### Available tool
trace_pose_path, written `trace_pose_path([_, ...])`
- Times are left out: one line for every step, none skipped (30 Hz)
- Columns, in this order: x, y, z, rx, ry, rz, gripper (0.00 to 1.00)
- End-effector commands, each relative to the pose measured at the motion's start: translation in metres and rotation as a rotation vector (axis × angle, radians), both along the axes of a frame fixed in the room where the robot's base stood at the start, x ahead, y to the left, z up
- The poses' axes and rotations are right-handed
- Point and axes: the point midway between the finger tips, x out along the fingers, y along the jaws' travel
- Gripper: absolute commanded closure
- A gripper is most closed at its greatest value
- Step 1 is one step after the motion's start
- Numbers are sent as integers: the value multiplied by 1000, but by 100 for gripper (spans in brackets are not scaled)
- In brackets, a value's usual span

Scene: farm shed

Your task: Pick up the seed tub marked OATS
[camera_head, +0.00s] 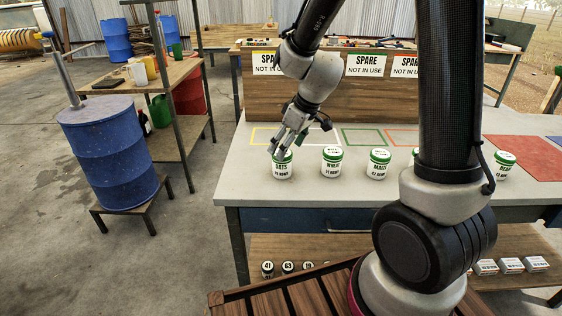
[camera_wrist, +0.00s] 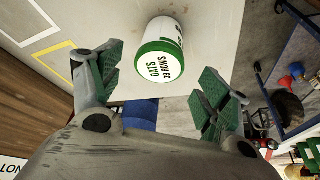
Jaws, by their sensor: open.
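The seed tub marked OATS (camera_head: 283,168) is white with a green lid and stands upright at the left end of the row on the grey workbench (camera_head: 250,193). In the wrist view the OATS tub (camera_wrist: 162,62) shows its lettered lid, ahead of the gap between my fingers. My gripper (camera_head: 283,149) is just above and behind the tub in the head view. In the wrist view my gripper (camera_wrist: 160,95) has its green-padded fingers spread wide with nothing between them. I cannot tell whether any finger touches the tub.
A similar tub (camera_head: 331,162) stands to the right of OATS with a gap, then the MAIZE tub (camera_head: 379,166). A BEET-like tub (camera_head: 504,166) stands farther right. A wooden board (camera_head: 300,98) with SPARE signs rises behind. A blue barrel (camera_head: 108,150) stands left of the bench.

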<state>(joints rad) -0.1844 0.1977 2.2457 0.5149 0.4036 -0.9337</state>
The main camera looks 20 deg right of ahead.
Motion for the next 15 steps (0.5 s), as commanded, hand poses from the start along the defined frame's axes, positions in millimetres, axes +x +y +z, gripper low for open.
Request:
trace_pose_path([1, 0, 0, -5, -7, 13, 23])
trace_pose_path([1, 0, -1, -8, -9, 21, 23])
trace_pose_path([2, 1, -4, -10, -10, 27, 23])
trace_pose_path([3, 1, -6, -12, -10, 33, 23])
trace_pose_path([4, 2, -10, -13, -10, 36, 23])
trace_pose_path([5, 3, -14, -12, -10, 35, 23])
trace_pose_path([6, 4, -17, -12, -11, 34, 23])
trace_pose_path([7, 5, -21, -13, -10, 36, 23])
trace_pose_path([8, 6, -26, -12, -9, 34, 23])
trace_pose_path([9, 7, -29, -12, -9, 35, 23])
trace_pose_path([11, 8, -33, -14, -9, 34, 23])
trace_pose_path([12, 10, -38, -13, -8, 34, 23])
trace_pose_path([13, 11, -43, -14, -8, 35, 23])
trace_pose_path([15, 12, -48, -12, -7, 33, 23])
trace_pose_path([17, 14, -54, -13, -9, 33, 23])
